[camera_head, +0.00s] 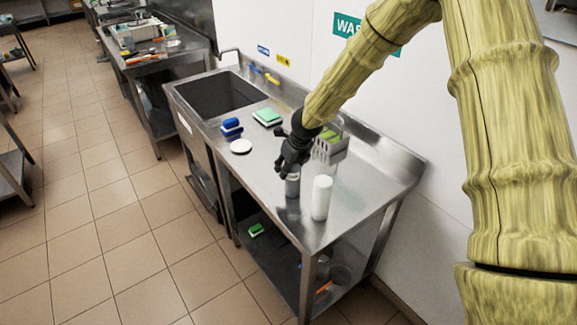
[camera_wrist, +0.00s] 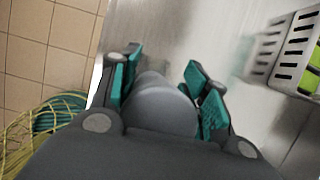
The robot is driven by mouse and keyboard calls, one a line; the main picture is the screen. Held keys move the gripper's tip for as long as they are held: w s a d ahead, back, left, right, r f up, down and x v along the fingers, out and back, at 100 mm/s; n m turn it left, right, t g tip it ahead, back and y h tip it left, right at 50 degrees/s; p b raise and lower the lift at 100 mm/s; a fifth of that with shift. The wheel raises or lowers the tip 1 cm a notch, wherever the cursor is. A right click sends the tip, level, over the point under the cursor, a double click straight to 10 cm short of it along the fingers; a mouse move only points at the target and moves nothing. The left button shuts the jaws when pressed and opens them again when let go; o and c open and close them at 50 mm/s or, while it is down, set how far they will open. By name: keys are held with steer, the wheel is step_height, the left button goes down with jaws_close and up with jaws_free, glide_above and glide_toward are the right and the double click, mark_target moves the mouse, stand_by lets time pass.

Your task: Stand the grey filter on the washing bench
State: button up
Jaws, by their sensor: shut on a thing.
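The grey filter (camera_head: 292,187) is a small grey cylinder at the near part of the steel washing bench (camera_head: 263,180). My gripper (camera_head: 291,172) comes down on it from above and is shut around its upper part. In the wrist view the filter (camera_wrist: 162,106) sits between the two teal-padded fingers of my gripper (camera_wrist: 160,92). The filter looks upright and at or very close to the bench top; I cannot tell whether its base touches. Its top is partly hidden by the gripper.
A white cylinder (camera_head: 321,197) stands just right of the filter. A grey perforated caddy (camera_head: 331,146) is behind it. A white disc (camera_head: 241,146), blue sponge (camera_head: 231,127), green sponge (camera_head: 267,117) and sink (camera_head: 218,93) lie farther left. The bench's front edge is close.

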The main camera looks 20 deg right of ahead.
steer(key=o, duration=1.4)
steer(key=shift+c, duration=0.2)
steer(key=shift+r, duration=0.1)
steer(key=shift+b+v, duration=1.5)
steer(key=shift+v, duration=4.45)
